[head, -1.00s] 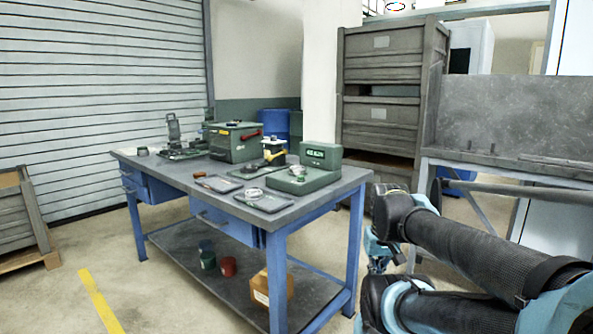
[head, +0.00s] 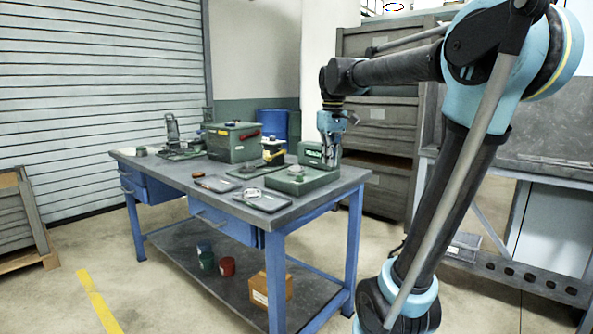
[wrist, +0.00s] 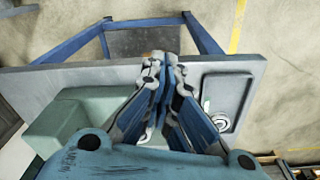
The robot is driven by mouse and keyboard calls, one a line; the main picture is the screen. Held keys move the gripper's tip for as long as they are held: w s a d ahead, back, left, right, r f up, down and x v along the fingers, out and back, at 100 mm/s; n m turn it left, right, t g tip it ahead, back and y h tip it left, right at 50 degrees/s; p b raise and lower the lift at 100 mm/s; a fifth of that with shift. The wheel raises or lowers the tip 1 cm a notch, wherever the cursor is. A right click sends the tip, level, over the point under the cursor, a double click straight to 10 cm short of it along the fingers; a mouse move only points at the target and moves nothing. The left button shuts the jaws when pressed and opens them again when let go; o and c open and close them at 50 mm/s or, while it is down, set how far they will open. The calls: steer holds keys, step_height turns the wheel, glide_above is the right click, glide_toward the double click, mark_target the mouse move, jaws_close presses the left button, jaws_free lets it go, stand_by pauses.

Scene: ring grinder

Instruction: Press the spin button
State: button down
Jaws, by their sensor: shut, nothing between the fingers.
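The green device with a display box (head: 311,155) and a low base (head: 292,182) stands at the near right of the table. A round metal part (head: 296,171) sits on its base. I cannot make out the spin button in either view. My gripper (head: 331,166) points down over the device's right side, partly covering the display box. In the wrist view my gripper (wrist: 163,62) is shut and empty, with its fingertips together. The green device (wrist: 75,125) shows to its left there. The fingers hide what lies right under them, and I cannot tell whether they touch the device.
A dark tray (head: 275,206) with a ring lies left of the device. It also shows in the wrist view (wrist: 244,84). A grey bench is at right.

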mark_target(300, 178)
steer(key=w+a+r+n, duration=0.3)
steer(key=w+a+r, duration=0.4)
steer(key=w+a, duration=0.3)
steer(key=shift+w+a+r+g, duration=0.15)
steer(key=shift+a+r+g, duration=0.25)
steer(key=shift+a, duration=0.1)
steer(key=shift+f, duration=0.1)
step_height(300, 178, down, 14)
